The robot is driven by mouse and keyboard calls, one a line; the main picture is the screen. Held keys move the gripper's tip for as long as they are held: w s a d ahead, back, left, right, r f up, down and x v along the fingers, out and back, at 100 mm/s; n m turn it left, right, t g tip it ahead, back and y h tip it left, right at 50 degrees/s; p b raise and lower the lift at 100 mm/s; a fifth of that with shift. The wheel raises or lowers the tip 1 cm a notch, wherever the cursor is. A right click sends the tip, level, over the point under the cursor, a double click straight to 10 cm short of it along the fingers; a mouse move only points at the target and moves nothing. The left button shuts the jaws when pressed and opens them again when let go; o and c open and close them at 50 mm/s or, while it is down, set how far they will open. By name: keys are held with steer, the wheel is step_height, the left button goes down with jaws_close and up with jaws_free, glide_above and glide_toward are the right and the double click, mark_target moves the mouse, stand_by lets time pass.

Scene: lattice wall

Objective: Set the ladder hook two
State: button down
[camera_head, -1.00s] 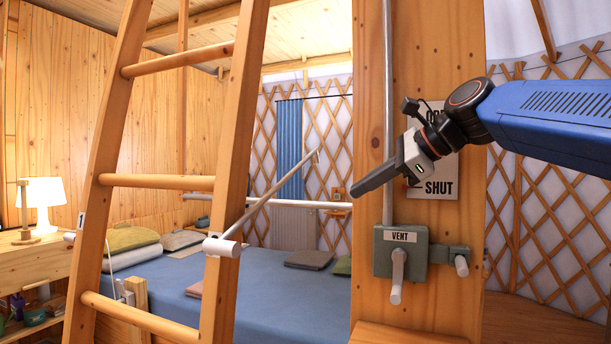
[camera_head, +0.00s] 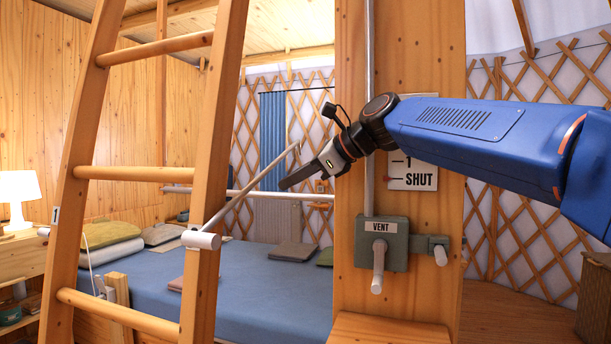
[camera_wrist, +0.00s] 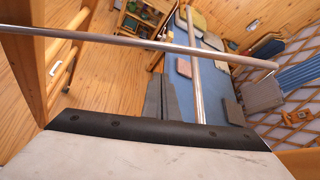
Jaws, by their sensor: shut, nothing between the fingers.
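The wooden ladder (camera_head: 207,170) stands at the left. A white pivot on its right rail (camera_head: 201,240) carries a thin pale rod (camera_head: 245,192), which slants up to the right and ends in a small crosspiece. No number shows on this pivot. In the wrist view, a rod (camera_wrist: 130,42) crosses beyond my gripper (camera_wrist: 168,97), apparently the same rod.
A wooden post (camera_head: 400,60) at the right bears a VENT box (camera_head: 383,250) with a lever, a vertical metal rod (camera_head: 369,120) and a SHUT sign (camera_head: 412,178). A white horizontal bar (camera_head: 300,196) runs behind the gripper, above the blue bed (camera_head: 265,280).

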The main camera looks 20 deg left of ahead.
steer(key=shift+s+a+r, duration=0.15)
steer(key=shift+s+r, duration=0.2)
steer(key=shift+r, duration=0.5)
steer(key=shift+s+a+r, duration=0.1)
steer(key=shift+s+r, duration=0.2)
steer(key=shift+r, duration=0.55)
steer(key=shift+r, duration=0.1)
